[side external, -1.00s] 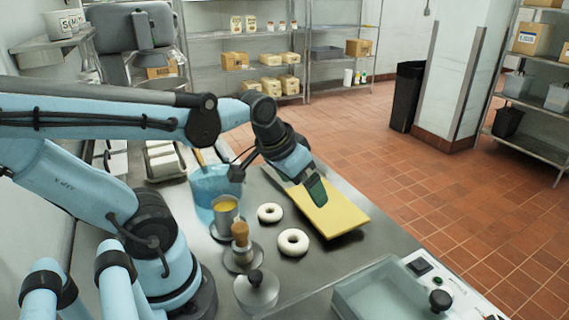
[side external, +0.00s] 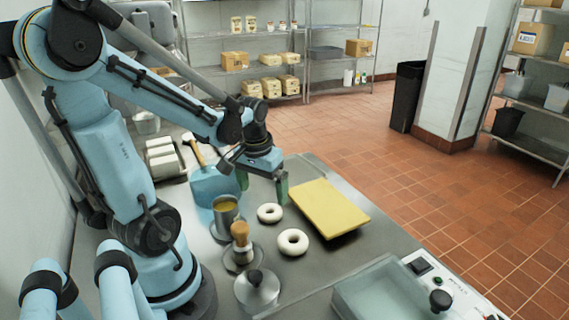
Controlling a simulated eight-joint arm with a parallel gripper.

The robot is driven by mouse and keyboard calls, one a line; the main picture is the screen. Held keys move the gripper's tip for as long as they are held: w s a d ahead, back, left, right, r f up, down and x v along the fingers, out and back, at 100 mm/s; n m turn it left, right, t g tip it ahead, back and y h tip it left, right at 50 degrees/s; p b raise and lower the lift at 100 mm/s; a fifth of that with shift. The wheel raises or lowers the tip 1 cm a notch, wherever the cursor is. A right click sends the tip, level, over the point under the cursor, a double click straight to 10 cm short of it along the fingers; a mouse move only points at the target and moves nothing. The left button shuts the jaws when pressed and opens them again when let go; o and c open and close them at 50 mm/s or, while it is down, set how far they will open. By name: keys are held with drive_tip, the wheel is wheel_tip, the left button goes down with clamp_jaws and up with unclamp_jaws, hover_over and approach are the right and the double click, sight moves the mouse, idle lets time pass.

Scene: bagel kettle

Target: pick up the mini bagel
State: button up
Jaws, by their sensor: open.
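Two white ring-shaped bagels lie flat on the steel counter. The smaller one (side external: 270,213) is nearer the back, and the larger one (side external: 293,242) is in front of it and to the right. My gripper (side external: 262,184) is open and empty, pointing down above and just behind the smaller bagel, apart from it. One green finger shows at its right and another, partly hidden, at its left.
A yellow board (side external: 328,208) lies right of the bagels. A metal cup of yellow liquid (side external: 226,212), a wooden-handled brush (side external: 241,240) and a knobbed lid (side external: 257,288) stand to the left. A blue scraper-like item (side external: 213,187) is behind the cup. A glass-lidded unit (side external: 385,300) is at front right.

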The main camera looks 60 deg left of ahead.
sight(269, 205)
drive_tip(key=shift+w+f, duration=0.1)
drive_tip(key=shift+f, duration=0.7)
drive_tip(key=shift+w+a+f, duration=0.1)
drive_tip(key=shift+w+f, duration=0.25)
drive_tip(key=shift+f, duration=0.45)
drive_tip(key=shift+w+a+f, duration=0.1)
drive_tip(key=shift+w+f, duration=0.25)
drive_tip(key=shift+f, duration=1.3)
drive_tip(key=shift+c, duration=0.5)
drive_tip(key=c, duration=1)
drive_tip(key=shift+r, duration=0.15)
